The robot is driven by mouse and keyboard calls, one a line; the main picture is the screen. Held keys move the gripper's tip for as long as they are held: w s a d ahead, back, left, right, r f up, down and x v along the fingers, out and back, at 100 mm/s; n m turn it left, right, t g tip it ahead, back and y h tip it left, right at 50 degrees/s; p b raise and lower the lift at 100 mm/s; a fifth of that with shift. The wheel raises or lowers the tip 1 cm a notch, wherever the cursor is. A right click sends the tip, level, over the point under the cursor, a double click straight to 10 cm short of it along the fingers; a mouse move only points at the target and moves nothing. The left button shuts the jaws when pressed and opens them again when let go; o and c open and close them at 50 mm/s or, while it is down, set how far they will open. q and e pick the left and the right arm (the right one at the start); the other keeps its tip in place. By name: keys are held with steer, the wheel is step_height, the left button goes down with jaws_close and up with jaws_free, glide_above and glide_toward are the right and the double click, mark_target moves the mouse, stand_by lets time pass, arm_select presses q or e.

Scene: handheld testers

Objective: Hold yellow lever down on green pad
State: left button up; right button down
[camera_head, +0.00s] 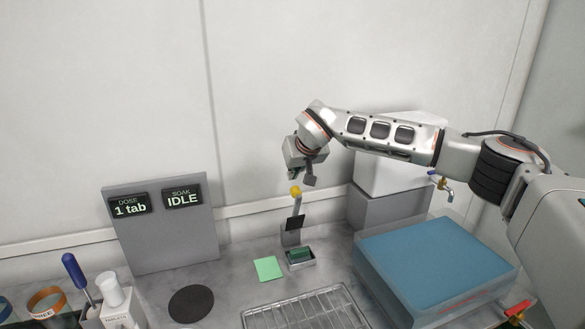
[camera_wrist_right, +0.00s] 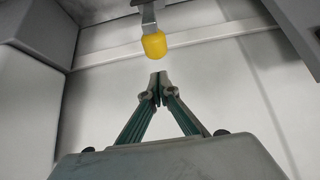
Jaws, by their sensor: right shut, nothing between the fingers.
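The lever has a round yellow knob (camera_head: 295,190) on a grey arm and points upward from a small grey stand (camera_head: 291,238). The yellow knob also shows in the right wrist view (camera_wrist_right: 153,46), just beyond the fingertips, with a visible gap. A light green square pad (camera_head: 268,268) lies flat on the counter, left of a small grey tray holding a dark green piece (camera_head: 299,254) at the stand's foot. My right gripper (camera_head: 302,177) is just above the knob in the head view. Its fingers (camera_wrist_right: 158,88) are shut and empty. My left gripper is not in view.
A blue-topped box (camera_head: 435,262) stands at the right, and a wire rack (camera_head: 305,308) lies in front. A grey panel reading "1 tab" and "IDLE" (camera_head: 165,235) stands at the left. A dark round disc (camera_head: 191,304) lies before it. Grey and white boxes (camera_head: 385,208) stand behind the lever's right.

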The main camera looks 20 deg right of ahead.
steer(key=shift+s+f, duration=0.2)
steer(key=shift+s, duration=0.35)
steer(key=shift+s+f, duration=0.15)
steer(key=shift+s, duration=0.35)
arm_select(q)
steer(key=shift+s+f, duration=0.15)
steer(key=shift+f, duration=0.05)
arm_select(e)
steer(key=shift+s, duration=0.1)
